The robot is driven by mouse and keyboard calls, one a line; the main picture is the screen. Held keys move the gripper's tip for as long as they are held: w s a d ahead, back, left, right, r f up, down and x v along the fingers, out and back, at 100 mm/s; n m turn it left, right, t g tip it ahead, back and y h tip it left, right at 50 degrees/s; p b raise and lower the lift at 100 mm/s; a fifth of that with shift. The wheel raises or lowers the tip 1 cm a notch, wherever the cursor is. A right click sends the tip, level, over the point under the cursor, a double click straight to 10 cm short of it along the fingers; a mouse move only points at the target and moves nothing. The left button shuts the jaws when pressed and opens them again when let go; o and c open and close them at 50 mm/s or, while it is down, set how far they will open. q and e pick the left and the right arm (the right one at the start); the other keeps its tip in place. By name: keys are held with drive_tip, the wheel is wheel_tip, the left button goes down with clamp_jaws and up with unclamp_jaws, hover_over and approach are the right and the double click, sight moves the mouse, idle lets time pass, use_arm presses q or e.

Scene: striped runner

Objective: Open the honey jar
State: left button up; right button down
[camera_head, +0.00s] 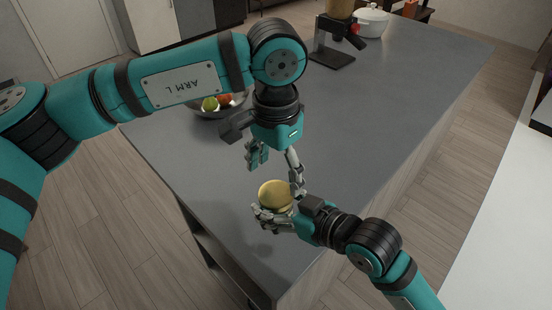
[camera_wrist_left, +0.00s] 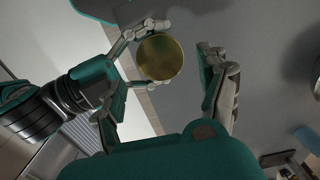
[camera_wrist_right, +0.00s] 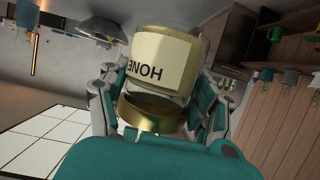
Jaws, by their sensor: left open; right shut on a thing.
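The honey jar (camera_wrist_right: 165,62) is held upright by my right gripper (camera_head: 277,210) near the close end of the grey worktop. In the right wrist view it appears upside down, with a pale label reading "HONE". A gold lid (camera_head: 275,194) is on top; it shows as a round disc in the left wrist view (camera_wrist_left: 160,58). My right gripper's fingers are shut around the sides of the jar. My left gripper (camera_head: 276,170) points down just above the lid, open, with its fingers spread to either side. I cannot tell whether any left finger touches the lid.
The grey worktop (camera_head: 345,140) is clear to the right of and beyond the grippers. A bowl of fruit (camera_head: 212,113) stands behind my left arm. A dark stand (camera_head: 330,57) and a white pot (camera_head: 370,23) are at the far end. The worktop's front edge runs close below the jar.

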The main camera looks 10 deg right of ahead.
sight(276, 193)
use_arm(q)
drive_tip(key=shift+f, duration=2.75)
drive_tip(key=shift+c, duration=0.4)
drive_tip(key=c, duration=1)
drive_tip(key=n, duration=0.7)
drive_tip(key=o, duration=1.3)
drive_tip(key=shift+r, duration=0.1)
